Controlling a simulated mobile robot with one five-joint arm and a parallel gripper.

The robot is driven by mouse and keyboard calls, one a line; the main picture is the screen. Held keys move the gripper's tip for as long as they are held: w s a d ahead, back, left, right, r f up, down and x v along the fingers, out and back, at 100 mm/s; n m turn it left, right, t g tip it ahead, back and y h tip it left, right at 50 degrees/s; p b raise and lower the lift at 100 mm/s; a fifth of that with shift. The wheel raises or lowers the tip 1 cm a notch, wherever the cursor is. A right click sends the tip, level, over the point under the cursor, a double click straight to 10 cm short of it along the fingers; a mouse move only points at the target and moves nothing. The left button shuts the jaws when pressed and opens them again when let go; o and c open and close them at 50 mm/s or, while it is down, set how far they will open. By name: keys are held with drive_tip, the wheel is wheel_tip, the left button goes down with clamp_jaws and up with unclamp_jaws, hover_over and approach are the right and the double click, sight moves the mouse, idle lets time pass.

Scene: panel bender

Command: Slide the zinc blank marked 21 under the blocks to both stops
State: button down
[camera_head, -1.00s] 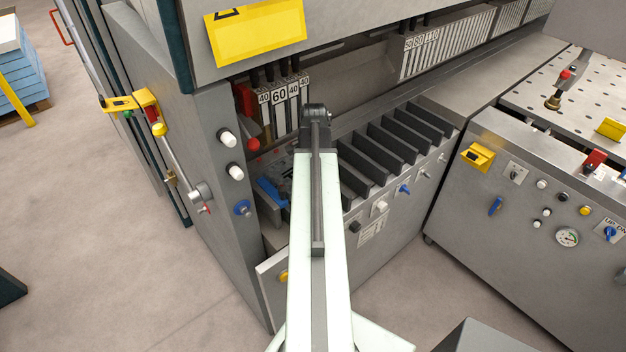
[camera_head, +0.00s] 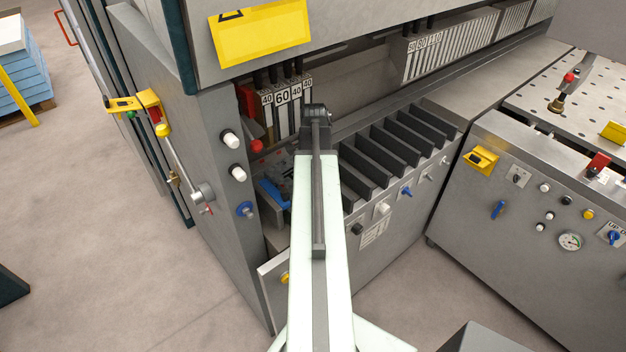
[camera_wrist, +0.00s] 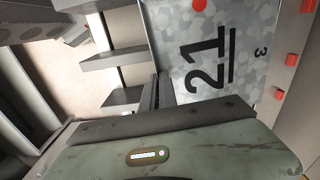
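The zinc blank (camera_wrist: 225,60) is a spangled grey sheet with a large black 21, a small 3 and a red dot. It fills the upper right of the wrist view. Red pegs (camera_wrist: 292,60), possibly the stops, stand in a row beyond its right side. The numbered blocks (camera_head: 283,97), marked 40 and 60, hang in the machine opening in the head view. My gripper (camera_wrist: 160,91) reaches the blank's lower left edge in the wrist view. Its dark fingers look close together; I cannot tell whether they pinch the sheet.
Dark slats (camera_head: 395,145) form a rack along the machine front, right of my arm. A grey side post (camera_head: 205,150) with white and blue knobs stands left. A perforated table (camera_head: 560,100) is at right.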

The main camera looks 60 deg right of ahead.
drive_tip(key=shift+w+d, duration=0.25)
drive_tip(key=shift+w, duration=0.45)
drive_tip(key=shift+w+d, duration=0.2)
drive_tip(key=shift+w, duration=0.45)
idle(1.0)
drive_tip(key=shift+a, duration=0.15)
drive_tip(key=c, duration=1.6)
unclamp_jaws()
drive_tip(key=shift+r, duration=0.15)
wheel_tip(320, 180, up, 8)
drive_tip(key=p, duration=0.7)
drive_tip(key=shift+f+p, duration=0.2)
drive_tip(key=shift+p, duration=0.2)
